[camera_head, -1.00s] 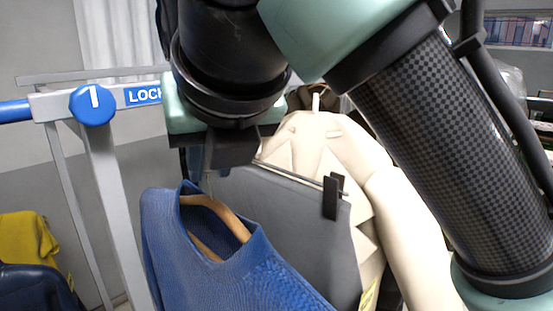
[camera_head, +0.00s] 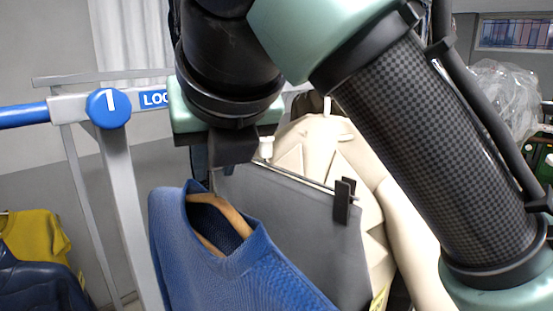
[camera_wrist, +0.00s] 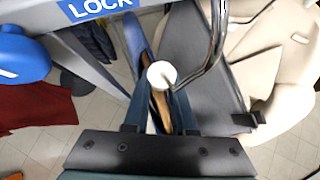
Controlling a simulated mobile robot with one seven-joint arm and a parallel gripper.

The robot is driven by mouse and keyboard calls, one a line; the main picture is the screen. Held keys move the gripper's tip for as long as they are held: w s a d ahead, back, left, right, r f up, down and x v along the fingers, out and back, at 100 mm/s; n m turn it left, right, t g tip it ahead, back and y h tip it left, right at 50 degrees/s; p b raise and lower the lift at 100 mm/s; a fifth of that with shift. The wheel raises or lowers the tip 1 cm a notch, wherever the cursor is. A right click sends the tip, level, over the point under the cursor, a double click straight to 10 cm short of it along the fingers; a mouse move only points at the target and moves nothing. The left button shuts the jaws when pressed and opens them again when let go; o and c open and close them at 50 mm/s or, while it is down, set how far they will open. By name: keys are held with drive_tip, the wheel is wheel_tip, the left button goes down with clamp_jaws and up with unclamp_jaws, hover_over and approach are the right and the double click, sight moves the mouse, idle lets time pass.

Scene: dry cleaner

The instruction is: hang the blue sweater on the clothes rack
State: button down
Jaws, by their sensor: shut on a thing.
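The blue sweater (camera_head: 225,265) hangs on a wooden hanger (camera_head: 228,215) below my gripper (camera_head: 228,165) in the head view. My gripper is shut on the hanger's upper part; the grip itself is mostly hidden. In the wrist view, the wooden hanger (camera_wrist: 160,106) and part of the sweater (camera_wrist: 139,45) show beyond my gripper (camera_wrist: 160,128). The clothes rack (camera_head: 118,180) has a grey frame and a blue round knob marked 1. Its top rail runs behind my gripper, largely hidden by my arm. Whether the hanger's hook touches the rail cannot be seen.
Grey trousers or a skirt (camera_head: 300,225) on a clip hanger and a cream coat (camera_head: 390,205) hang close to the right of the sweater. A white knob (camera_wrist: 162,74) on a metal rod is near my gripper. Yellow (camera_head: 35,235) and dark garments are at left.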

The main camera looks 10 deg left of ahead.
drive_tip(key=shift+w+a+r, duration=0.1)
drive_tip(key=shift+w+a, duration=0.8)
drive_tip(key=shift+a, duration=0.3)
drive_tip(key=shift+w+a, duration=0.9)
drive_tip(key=shift+a, duration=0.25)
drive_tip(key=shift+f+b, duration=0.85)
drive_tip(key=shift+f, duration=0.8)
drive_tip(key=shift+f, duration=0.15)
drive_tip(key=c, duration=0.7)
unclamp_jaws()
drive_tip(key=shift+o, duration=0.2)
drive_tip(key=shift+f, duration=0.1)
drive_tip(key=shift+s+d, duration=0.1)
drive_tip(key=b+v, duration=0.4)
drive_tip(key=v, duration=0.9)
drive_tip(key=shift+b, duration=0.3)
